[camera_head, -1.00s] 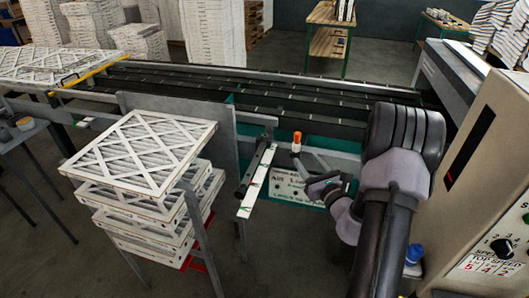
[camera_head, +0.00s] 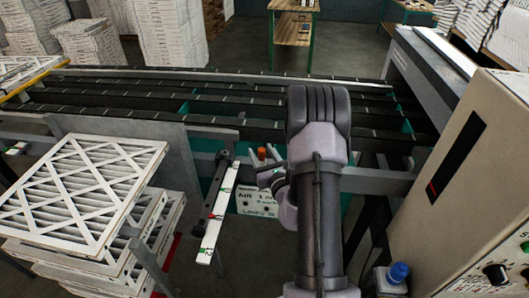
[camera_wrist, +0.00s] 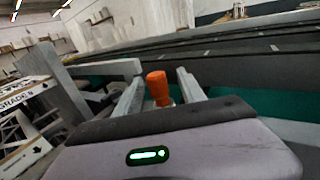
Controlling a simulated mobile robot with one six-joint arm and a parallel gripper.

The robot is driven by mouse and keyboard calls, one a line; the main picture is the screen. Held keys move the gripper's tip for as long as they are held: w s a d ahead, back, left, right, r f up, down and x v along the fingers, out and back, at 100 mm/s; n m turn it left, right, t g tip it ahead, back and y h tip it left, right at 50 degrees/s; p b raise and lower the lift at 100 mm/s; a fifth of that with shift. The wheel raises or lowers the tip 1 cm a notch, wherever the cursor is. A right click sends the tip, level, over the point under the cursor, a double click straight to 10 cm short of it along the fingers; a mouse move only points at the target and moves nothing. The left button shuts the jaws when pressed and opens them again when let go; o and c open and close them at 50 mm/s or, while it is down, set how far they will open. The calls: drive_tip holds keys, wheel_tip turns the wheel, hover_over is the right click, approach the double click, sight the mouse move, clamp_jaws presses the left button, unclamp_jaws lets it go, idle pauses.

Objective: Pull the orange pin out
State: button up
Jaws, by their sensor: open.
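The orange pin (camera_head: 261,153) stands upright beside the front rail of the conveyor, just above a white labelled panel (camera_head: 257,200). In the wrist view the orange pin (camera_wrist: 158,88) shows its rounded head and a pale lower part, leaning slightly. My gripper (camera_wrist: 160,76) is open, with one grey finger to the left of the pin and one to the right. The pin appears between the fingers, with gaps on both sides; I cannot tell its exact depth. In the head view my arm partly hides the gripper.
Stacked white-framed filters (camera_head: 85,185) stand at the left. A slanted white strip (camera_head: 219,215) on a rail lies just left of the pin. A beige control cabinet (camera_head: 470,190) stands close at right, with a blue knob (camera_head: 398,272) near its base. The dark conveyor (camera_head: 210,105) runs behind.

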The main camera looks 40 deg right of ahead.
sight(261, 149)
drive_tip(key=shift+a, duration=0.1)
clamp_jaws()
drive_tip(key=shift+r, duration=0.1)
drive_tip(key=shift+r+p, duration=2.65)
drive_tip(key=shift+r, duration=0.5)
drive_tip(key=shift+r, duration=0.1)
wheel_tip(261, 149, up, 9)
drive_tip(key=p, duration=0.7)
